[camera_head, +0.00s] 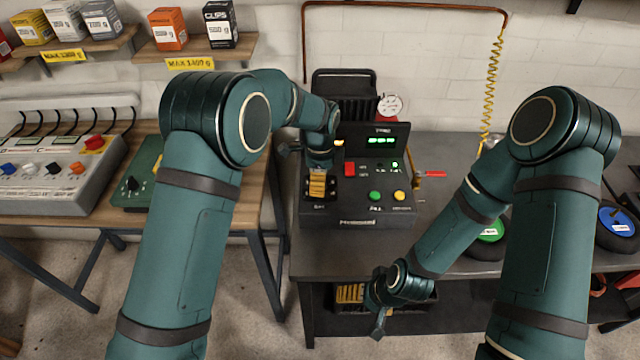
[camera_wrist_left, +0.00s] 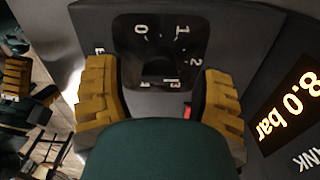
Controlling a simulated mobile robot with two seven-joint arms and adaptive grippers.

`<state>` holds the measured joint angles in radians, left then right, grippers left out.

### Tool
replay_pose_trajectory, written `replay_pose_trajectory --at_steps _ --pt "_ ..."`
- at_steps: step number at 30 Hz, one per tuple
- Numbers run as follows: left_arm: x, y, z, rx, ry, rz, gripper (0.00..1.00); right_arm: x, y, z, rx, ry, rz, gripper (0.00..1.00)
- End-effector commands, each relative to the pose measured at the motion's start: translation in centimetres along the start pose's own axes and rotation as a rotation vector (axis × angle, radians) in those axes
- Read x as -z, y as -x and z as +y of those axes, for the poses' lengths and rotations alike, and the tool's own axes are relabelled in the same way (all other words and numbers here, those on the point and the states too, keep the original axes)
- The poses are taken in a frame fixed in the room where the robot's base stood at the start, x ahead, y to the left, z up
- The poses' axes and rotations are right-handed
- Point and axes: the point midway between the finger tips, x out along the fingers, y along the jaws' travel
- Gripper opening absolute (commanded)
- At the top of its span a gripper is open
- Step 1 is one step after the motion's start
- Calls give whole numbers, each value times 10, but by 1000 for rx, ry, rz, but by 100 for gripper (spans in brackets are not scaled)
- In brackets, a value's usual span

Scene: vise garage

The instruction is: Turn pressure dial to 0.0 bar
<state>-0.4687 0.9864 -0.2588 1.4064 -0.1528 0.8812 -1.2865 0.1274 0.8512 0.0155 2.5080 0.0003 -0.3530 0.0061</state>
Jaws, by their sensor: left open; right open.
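The black pressure control box (camera_head: 357,221) stands on the dark workbench. In the left wrist view its dial plate (camera_wrist_left: 160,40) carries printed numbers, including 0, 1, 2, 3 and 4. The knob itself is hard to make out against the black plate. An orange readout (camera_wrist_left: 300,110) shows 8.0 bar. My left gripper (camera_head: 318,185) is at the box's left front, over the dial. In the left wrist view its yellow-padded fingers (camera_wrist_left: 158,85) are apart, on either side of the plate; I cannot tell whether they touch the knob. My right gripper (camera_head: 378,322) hangs empty and open before the bench.
The box has a red switch (camera_head: 350,169), a green button (camera_head: 375,196) and a yellow button (camera_head: 399,197). A green display (camera_head: 381,140) is lit. A red-handled valve (camera_head: 433,174) sticks out right. A second bench with a grey panel (camera_head: 60,160) stands left.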

Motion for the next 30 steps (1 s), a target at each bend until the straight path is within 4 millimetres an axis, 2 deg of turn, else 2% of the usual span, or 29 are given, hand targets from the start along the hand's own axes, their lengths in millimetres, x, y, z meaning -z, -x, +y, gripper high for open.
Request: replay_pose_trajectory --at_steps 6,15,21,30 --pt "0 -15 0 0 1 0 68 -1 -2 1 0 1 -2 93" --pt "0 -16 0 1 1 1 69 -1 -2 1 0 1 -3 93" --pt "0 -16 0 1 1 0 0 -1 -2 1 0 1 -3 93" --pt "0 -16 0 1 20 1 0 -1 -2 0 0 1 -2 93"
